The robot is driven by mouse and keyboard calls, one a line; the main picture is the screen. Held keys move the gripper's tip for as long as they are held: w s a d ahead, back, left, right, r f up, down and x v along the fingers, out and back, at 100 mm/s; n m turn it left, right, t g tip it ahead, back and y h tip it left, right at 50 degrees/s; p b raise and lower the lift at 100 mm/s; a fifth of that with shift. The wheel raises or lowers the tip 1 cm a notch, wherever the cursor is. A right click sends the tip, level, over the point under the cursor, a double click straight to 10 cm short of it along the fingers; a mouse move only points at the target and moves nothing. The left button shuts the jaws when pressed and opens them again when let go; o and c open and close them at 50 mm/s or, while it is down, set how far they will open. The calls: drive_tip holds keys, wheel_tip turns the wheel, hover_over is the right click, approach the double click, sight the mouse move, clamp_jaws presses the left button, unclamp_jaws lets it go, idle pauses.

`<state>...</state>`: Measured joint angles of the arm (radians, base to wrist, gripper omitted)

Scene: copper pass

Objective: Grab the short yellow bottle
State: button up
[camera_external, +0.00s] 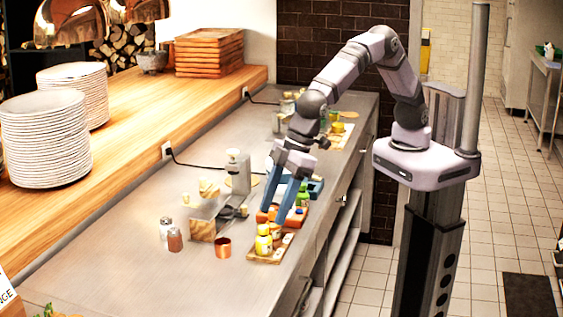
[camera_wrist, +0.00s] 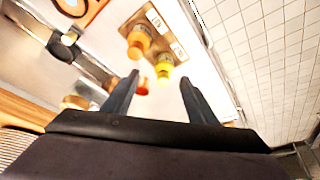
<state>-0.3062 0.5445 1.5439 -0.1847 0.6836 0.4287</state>
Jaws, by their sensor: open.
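Two yellow bottles stand close together on a small wooden tray (camera_external: 257,258) at the counter's front edge. In the external view a yellow bottle (camera_external: 263,246) stands in front and partly covers the other. In the wrist view one bright yellow bottle (camera_wrist: 164,66) shows between and just beyond the fingertips, and a more orange-yellow bottle (camera_wrist: 138,42) is farther up and left. I cannot tell for sure which is the short one. My gripper (camera_external: 276,216) is open, its blue fingers pointing down just above and behind the bottles. Its spread, empty fingers also show in the wrist view (camera_wrist: 159,78).
A copper cup (camera_external: 223,248) stands left of the tray, with two shakers (camera_external: 175,239) farther left. An orange tray (camera_external: 294,216) lies behind the bottles, close to my fingers. A grey metal device (camera_external: 237,172) stands behind left.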

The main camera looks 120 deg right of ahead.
sight(267, 230)
drive_tip(key=shift+p+x, duration=0.45)
drive_tip(key=shift+x, duration=0.65)
drive_tip(key=shift+a+f, duration=0.1)
drive_tip(key=shift+f, duration=0.05)
drive_tip(key=shift+a+p+x, duration=0.2)
drive_tip(key=shift+p+x, duration=0.55)
drive_tip(key=shift+x, duration=0.5)
drive_tip(key=shift+a+p+x, duration=0.15)
drive_tip(key=shift+p+x, duration=0.6)
drive_tip(key=shift+x, duration=0.45)
drive_tip(key=c, duration=0.9)
